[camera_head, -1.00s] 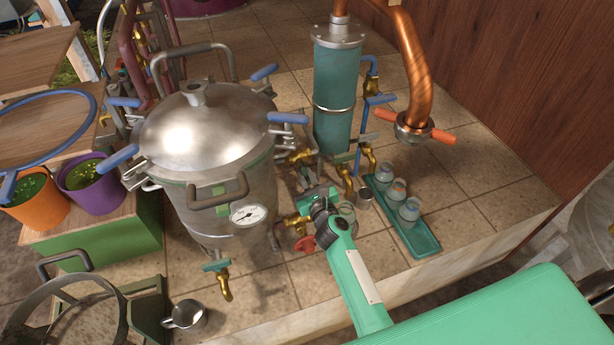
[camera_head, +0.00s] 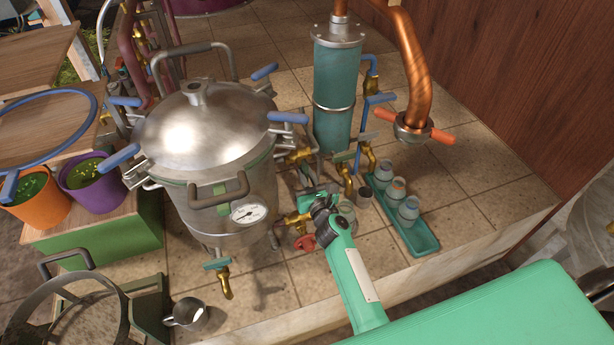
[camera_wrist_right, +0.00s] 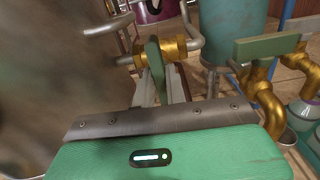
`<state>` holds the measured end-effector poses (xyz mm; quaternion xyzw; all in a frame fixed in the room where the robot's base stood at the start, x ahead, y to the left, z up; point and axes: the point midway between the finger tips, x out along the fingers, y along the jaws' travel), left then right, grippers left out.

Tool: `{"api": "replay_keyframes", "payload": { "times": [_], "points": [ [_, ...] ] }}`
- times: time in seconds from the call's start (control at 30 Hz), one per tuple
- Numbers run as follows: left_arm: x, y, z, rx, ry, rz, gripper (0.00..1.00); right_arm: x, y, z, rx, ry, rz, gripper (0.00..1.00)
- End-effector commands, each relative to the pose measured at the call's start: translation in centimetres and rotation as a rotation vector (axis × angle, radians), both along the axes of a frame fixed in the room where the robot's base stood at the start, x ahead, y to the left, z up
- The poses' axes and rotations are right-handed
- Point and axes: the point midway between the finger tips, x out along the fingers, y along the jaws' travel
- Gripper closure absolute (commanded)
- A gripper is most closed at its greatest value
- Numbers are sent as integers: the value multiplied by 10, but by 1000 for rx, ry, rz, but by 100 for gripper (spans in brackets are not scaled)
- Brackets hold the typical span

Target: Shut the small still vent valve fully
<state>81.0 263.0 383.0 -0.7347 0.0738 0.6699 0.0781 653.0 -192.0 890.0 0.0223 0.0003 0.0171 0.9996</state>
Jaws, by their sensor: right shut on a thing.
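My right gripper (camera_head: 318,197) reaches in from the lower right, beside the front right of the steel still pot (camera_head: 215,190). It is shut on the green lever of a small brass valve. In the right wrist view the green lever (camera_wrist_right: 154,62) stands between the two grey fingers (camera_wrist_right: 162,88), and the brass valve body (camera_wrist_right: 168,49) sits on a pipe just beyond. In the head view my gripper partly hides the lever, so its exact angle is hard to tell. No label shows that names this valve. My left gripper is not in view.
A second green-levered valve (camera_wrist_right: 268,47) is close on the right. A red handwheel (camera_head: 305,242) lies just below my gripper. A teal tray (camera_head: 424,243) with several jars stands to the right, and a small metal cup (camera_head: 186,314) at the front. Tiles in front are mostly clear.

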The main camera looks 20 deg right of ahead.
Motion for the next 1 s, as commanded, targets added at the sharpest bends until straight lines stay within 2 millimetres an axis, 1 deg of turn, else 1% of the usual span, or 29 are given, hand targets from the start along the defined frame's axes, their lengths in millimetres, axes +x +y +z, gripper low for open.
{"api": "replay_keyframes", "payload": {
  "times": [0.03,0.07,0.13,0.17,0.43,0.57,0.67,0.77,1.0],
  "points": [
    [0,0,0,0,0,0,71,0,0,-1,2,2,0,100],
    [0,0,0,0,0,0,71,0,0,-1,2,2,0,83],
    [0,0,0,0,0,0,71,0,0,-1,1,2,0,69],
    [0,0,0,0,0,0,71,0,0,-1,1,1,0,66],
    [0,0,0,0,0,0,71,0,0,0,0,1,0,66],
    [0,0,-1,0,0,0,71,-7,0,-1,-1,2,0,66],
    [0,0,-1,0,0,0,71,-18,-1,-2,-2,2,0,66],
    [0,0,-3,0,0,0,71,-35,-1,-3,-2,3,0,66],
    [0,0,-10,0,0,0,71,-80,-2,-3,0,2,1,66]
  ]
}}
